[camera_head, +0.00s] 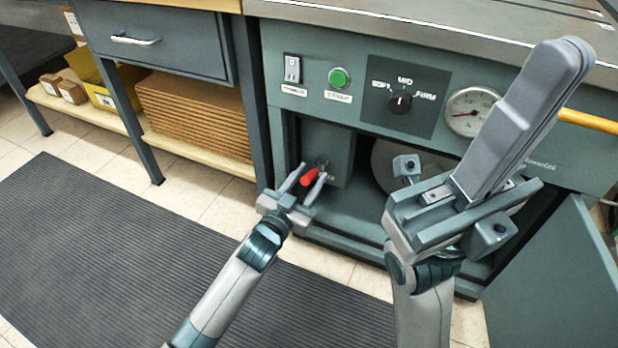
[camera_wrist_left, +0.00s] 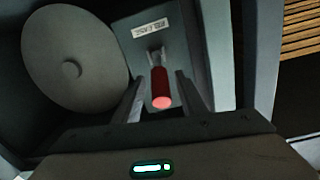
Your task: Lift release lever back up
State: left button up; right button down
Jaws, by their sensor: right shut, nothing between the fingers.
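The release lever has a red handle (camera_head: 309,178) on a panel inside the machine's open lower bay. In the left wrist view the red handle (camera_wrist_left: 161,90) sticks out below a label (camera_wrist_left: 150,28), its rounded end toward the camera. In the head view it slants down and left. My left gripper (camera_head: 313,170) is open, with one finger on each side of the handle. In the wrist view dark gaps show between the handle and both fingers. My right gripper (camera_head: 565,60) is shut and empty, raised in front of the machine's control panel.
The machine front carries a rocker switch (camera_head: 292,69), a green button (camera_head: 339,77), a firmness knob (camera_head: 400,101) and a gauge (camera_head: 472,110). A round disc (camera_wrist_left: 76,58) sits in the bay. An open door (camera_head: 565,285) stands at the right. A dark floor mat (camera_head: 130,250) lies at the left.

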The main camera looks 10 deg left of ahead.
pick_arm(q)
grip_shut()
